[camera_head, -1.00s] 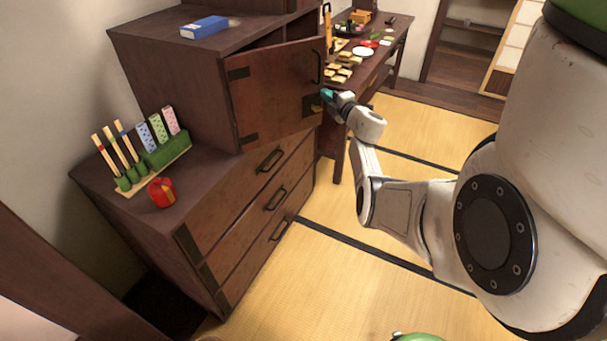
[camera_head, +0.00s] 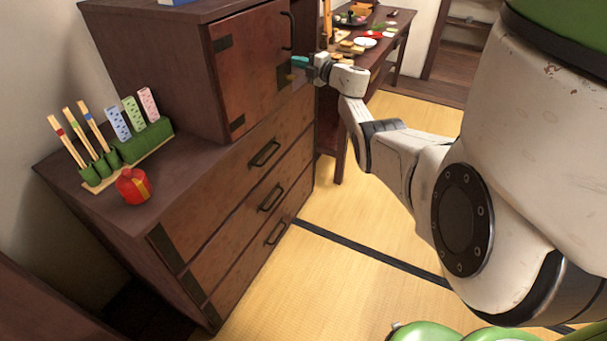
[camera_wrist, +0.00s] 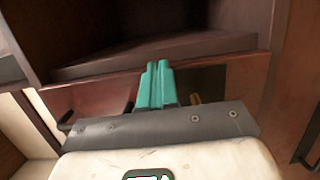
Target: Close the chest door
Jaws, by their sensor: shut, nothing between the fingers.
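The chest door (camera_head: 248,85) is a reddish-brown panel with black corner plates, a dark handle (camera_head: 289,30) and a dark latch plate (camera_head: 284,74) at its free edge. My gripper (camera_head: 300,62) is shut and empty beside the latch plate. In the wrist view its teal fingertips (camera_wrist: 157,66) overlap the door (camera_wrist: 100,98) near its edge, next to the latch plate (camera_wrist: 205,84). A dark opening (camera_wrist: 130,22) shows beyond that edge. Contact cannot be told.
The chest's drawers (camera_head: 235,168) sit below the door. A table (camera_head: 385,48) with food is behind. The tatami floor (camera_head: 300,285) is clear.

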